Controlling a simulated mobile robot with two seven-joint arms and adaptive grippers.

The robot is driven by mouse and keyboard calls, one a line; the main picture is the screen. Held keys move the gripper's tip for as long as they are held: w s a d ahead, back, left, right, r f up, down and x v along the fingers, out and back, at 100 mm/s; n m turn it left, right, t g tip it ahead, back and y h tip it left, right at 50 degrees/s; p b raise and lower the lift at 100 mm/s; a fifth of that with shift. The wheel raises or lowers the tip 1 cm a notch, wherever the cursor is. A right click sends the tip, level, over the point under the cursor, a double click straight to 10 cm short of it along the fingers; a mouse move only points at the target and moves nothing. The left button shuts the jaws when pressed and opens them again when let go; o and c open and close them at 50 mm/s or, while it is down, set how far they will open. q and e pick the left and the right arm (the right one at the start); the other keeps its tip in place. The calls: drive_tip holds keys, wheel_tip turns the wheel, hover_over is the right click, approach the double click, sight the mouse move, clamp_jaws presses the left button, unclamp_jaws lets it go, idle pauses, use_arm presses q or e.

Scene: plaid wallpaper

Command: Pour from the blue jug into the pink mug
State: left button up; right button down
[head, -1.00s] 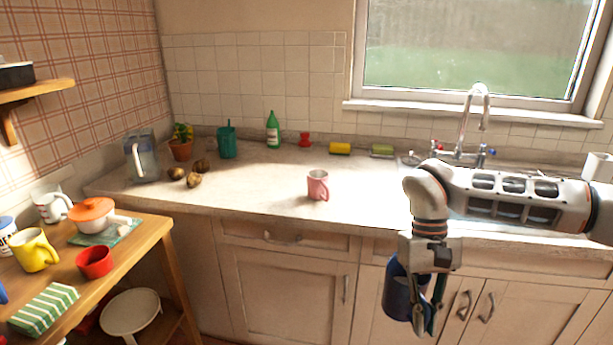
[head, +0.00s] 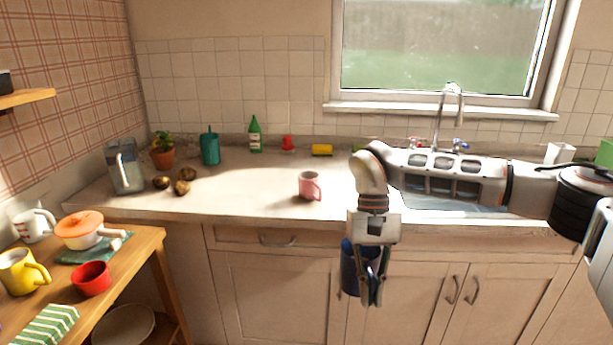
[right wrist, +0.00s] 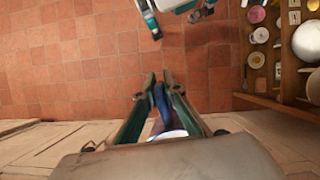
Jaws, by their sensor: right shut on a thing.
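The pink mug (head: 310,186) stands upright on the counter near its front edge, its handle to the right. The blue jug (head: 350,270) hangs in my right gripper (head: 370,296), in front of the cabinet doors and below the counter top, to the right of the mug. The fingers partly hide the jug, and its contents do not show. In the right wrist view, the fingers (right wrist: 160,76) are closed around the jug's blue handle (right wrist: 161,98). The jug's body is mostly hidden there. My left gripper does not show in the head view.
The counter (head: 250,196) is clear around the mug. A green bottle (head: 255,134), teal watering can (head: 210,147), potted plant (head: 163,155) and clear pitcher (head: 124,168) stand behind or left. A wooden table (head: 146,247) with mugs and a pot is at left. The tap (head: 440,118) stands right.

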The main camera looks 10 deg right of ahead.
drive_tip(key=w+a+r+m+t+y, duration=0.1)
drive_tip(key=w+a+r+m+t, duration=0.1)
drive_tip(key=w+a+r+m, duration=0.3)
drive_tip(key=w+a+r+m+t+y+p, duration=0.1)
drive_tip(key=w+a+r+m+t, duration=0.1)
drive_tip(key=w+a+r+m, duration=0.3)
drive_tip(key=w+a+r+m+t+y+p, duration=0.1)
drive_tip(key=w+a+r+m+t+y, duration=0.1)
drive_tip(key=w+a+r+m, duration=0.3)
drive_tip(key=w+r+m+t, duration=0.1)
drive_tip(key=w+r+m, duration=0.3)
drive_tip(key=w+r, duration=0.3)
drive_tip(key=shift+w+r+m, duration=0.3)
drive_tip(key=shift+w+r, duration=0.05)
drive_tip(key=shift+w, duration=1.5)
drive_tip(key=shift+w+a+r+m, duration=0.2)
drive_tip(key=shift+w+r+m, duration=0.1)
drive_tip(key=shift+r+m, duration=0.1)
drive_tip(key=r+m, duration=0.1)
drive_tip(key=w+a+r+m+t, duration=0.1)
drive_tip(key=shift+w+a+m+t+h, duration=0.1)
drive_tip(key=shift+a+m+t+h, duration=0.2)
drive_tip(key=shift+w+r, duration=0.1)
drive_tip(key=shift+r, duration=0.05)
